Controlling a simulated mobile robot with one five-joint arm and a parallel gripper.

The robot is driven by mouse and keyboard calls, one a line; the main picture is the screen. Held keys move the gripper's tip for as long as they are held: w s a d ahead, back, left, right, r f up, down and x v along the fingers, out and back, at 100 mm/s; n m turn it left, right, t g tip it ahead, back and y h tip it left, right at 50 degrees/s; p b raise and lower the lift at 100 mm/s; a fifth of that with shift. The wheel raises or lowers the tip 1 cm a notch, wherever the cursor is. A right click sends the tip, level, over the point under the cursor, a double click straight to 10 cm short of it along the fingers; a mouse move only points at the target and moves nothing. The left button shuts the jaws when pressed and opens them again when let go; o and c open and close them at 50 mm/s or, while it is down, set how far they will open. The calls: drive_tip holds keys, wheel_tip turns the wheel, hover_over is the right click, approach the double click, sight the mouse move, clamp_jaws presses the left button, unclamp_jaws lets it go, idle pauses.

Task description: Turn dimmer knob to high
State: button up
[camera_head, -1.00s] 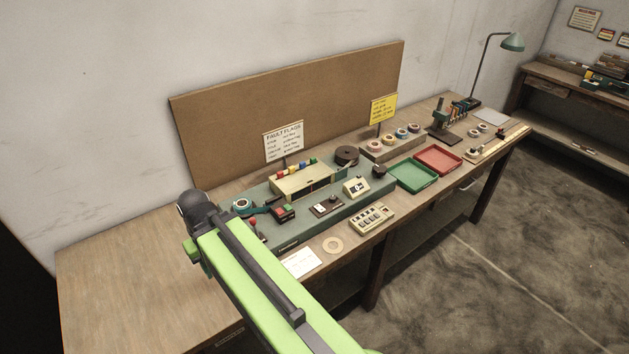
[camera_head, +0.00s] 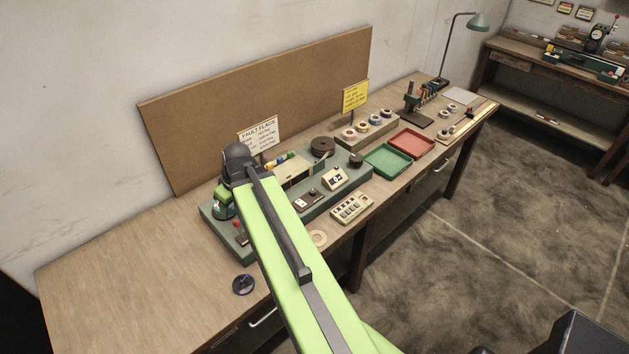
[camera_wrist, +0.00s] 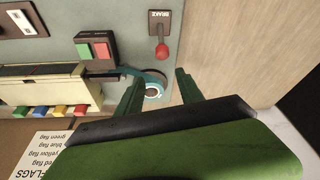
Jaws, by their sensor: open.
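A round black knob on a dark disc base (camera_head: 244,285) sits on the bench's bare wood near the front edge, left of my arm. No marking is legible, so I cannot tell its setting or confirm it is the dimmer. Another dark round knob (camera_head: 356,160) stands at the right end of the green-grey machine. My gripper (camera_wrist: 159,76) is open, its green fingers pointing down at the machine's left end. A white-cored teal tape roll (camera_wrist: 154,92) shows between the fingers; I cannot tell whether they touch it.
A red-tipped brake lever (camera_wrist: 162,50) and a red-and-green button box (camera_wrist: 97,47) are near the gripper. Green (camera_head: 388,160) and red (camera_head: 411,143) trays lie to the right. A green desk lamp (camera_head: 478,21) stands at the back right. The bench's left end is clear.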

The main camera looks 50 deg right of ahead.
drive_tip(key=s+d+r+m+h+p, duration=0.1)
drive_tip(key=s+d+r+p, duration=0.15)
drive_tip(key=d, duration=0.55)
drive_tip(key=s+d+r+m+p, duration=0.1)
drive_tip(key=s+d+r+m, duration=0.15)
drive_tip(key=d, duration=0.55)
drive_tip(key=m+h+p, duration=0.1)
drive_tip(key=m+p, duration=0.1)
approach(313, 191)
drive_tip(key=shift+n+t, duration=0.25)
drive_tip(key=shift+t, duration=0.05)
drive_tip(key=b+x, duration=0.2)
drive_tip(key=b, duration=0.3)
drive_tip(key=b+x, duration=0.3)
drive_tip(key=b, duration=0.3)
drive_tip(key=b+x, duration=0.3)
drive_tip(key=b, duration=0.2)
drive_tip(key=shift+s+f, duration=0.2)
drive_tip(key=shift+s, duration=0.1)
drive_tip(key=shift+r, duration=0.15)
